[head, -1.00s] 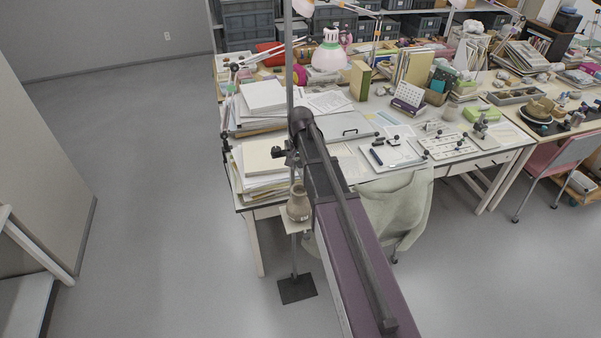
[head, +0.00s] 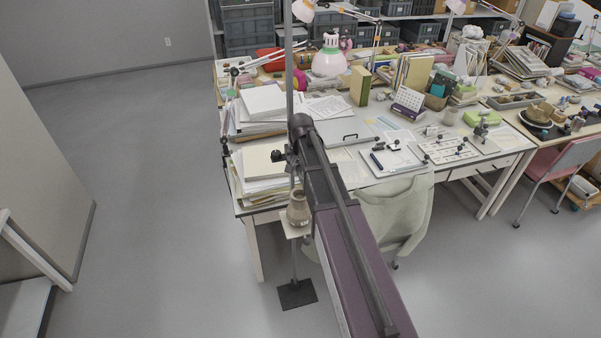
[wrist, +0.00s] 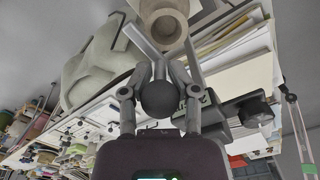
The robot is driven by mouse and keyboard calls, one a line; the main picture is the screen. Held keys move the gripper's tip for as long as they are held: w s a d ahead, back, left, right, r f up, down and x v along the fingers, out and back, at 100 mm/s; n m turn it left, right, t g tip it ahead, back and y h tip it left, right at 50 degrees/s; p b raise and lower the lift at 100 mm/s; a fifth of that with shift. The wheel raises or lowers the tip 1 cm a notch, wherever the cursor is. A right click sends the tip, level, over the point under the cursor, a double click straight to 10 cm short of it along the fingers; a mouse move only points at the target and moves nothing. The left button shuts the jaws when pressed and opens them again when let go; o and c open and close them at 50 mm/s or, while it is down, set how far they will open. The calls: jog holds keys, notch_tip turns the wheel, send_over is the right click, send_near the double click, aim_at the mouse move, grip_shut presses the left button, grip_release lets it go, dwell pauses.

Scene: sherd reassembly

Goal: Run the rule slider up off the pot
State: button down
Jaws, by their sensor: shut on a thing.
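The rule is a thin grey upright pole (head: 289,70) on a dark square foot (head: 297,294), in the head view. The beige-brown pot (head: 298,211) stands upright on a small pale stand beside it and shows mouth-up in the wrist view (wrist: 166,36). A dark fitting (head: 279,156), seemingly the slider's, sits above the pot beside the pole. In the wrist view my gripper (wrist: 160,90) is shut on a dark round knob (wrist: 160,99), seemingly the slider's. The fingertips are hidden from the head view by my arm. The slider's contact with the pot cannot be told.
The cluttered desk (head: 255,211) stands right behind the pole, with paper stacks (head: 265,160) near its left corner. A chair draped with pale green cloth (head: 397,215) is to the right. The floor left of the pole is clear.

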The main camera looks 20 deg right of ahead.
jog(key=shift+r, duration=0.15)
notch_tip(320, 180, up, 4)
jog(key=p, duration=0.4)
jog(key=shift+r, duration=0.15)
dwell(0.3)
jog(key=c, duration=0.7)
grip_release()
jog(key=shift+f, duration=0.3)
